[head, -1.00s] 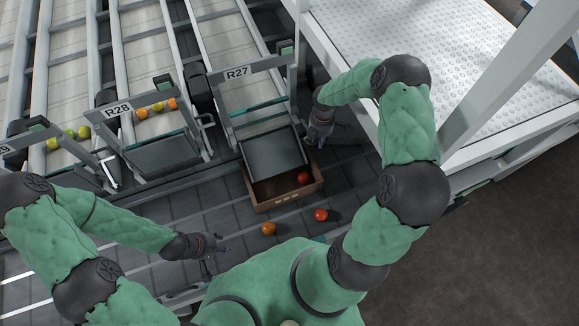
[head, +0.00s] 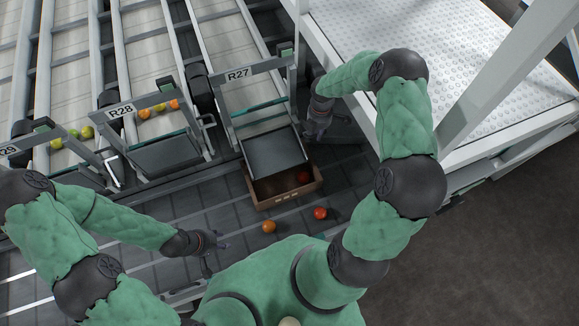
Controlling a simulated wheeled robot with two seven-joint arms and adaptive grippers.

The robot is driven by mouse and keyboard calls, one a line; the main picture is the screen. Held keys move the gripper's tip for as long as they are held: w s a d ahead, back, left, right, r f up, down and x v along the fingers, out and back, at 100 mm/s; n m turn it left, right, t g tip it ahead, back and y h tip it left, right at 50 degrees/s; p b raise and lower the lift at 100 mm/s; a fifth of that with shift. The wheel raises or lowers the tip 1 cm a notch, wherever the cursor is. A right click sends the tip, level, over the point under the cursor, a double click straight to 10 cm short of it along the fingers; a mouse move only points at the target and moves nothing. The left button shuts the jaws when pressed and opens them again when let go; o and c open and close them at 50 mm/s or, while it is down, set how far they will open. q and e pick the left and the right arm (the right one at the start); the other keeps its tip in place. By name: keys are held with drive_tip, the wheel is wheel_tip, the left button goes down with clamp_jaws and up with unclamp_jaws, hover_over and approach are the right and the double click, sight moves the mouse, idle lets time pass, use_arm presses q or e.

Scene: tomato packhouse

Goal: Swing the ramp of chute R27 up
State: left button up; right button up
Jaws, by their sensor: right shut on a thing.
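Chute R27 (head: 238,75) stands at the upper middle, its label on the frame's crossbar. Its dark grey ramp (head: 272,155) slopes down from the frame, with its lower edge over an open brown crate (head: 290,201). A red tomato (head: 303,176) lies in the crate, partly in shadow. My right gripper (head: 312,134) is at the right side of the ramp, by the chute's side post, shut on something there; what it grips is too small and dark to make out. My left gripper (head: 222,245) is low at the left, apart from the chute; its fingers are too small to read.
An orange tomato (head: 268,227) and a red tomato (head: 320,213) lie on the dark belt in front of the crate. Chute R28 (head: 165,150) stands to the left, with several tomatoes behind its ramp. A white platform (head: 430,60) with posts borders the right.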

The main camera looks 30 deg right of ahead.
drive_tip(key=shift+w+r, duration=0.1)
drive_tip(key=shift+w, duration=0.15)
drive_tip(key=shift+o, duration=0.5)
drive_tip(key=shift+w+d+r+p, duration=0.1)
drive_tip(key=shift+w+r+p, duration=0.65)
drive_tip(key=shift+w+r, duration=0.4)
drive_tip(key=shift+o, duration=0.6)
drive_tip(key=shift+w+r, duration=0.45)
drive_tip(key=shift+w, duration=0.05)
drive_tip(key=shift+w+r, duration=0.15)
drive_tip(key=shift+w, duration=0.1)
drive_tip(key=shift+c, duration=0.4)
drive_tip(key=shift+w+r+p, duration=0.1)
drive_tip(key=shift+w+p, duration=0.15)
drive_tip(key=shift+p, duration=0.1)
drive_tip(key=shift+c, duration=0.7)
drive_tip(key=shift+w+d+r, duration=0.1)
drive_tip(key=shift+w+r, duration=0.05)
drive_tip(key=shift+w, duration=0.25)
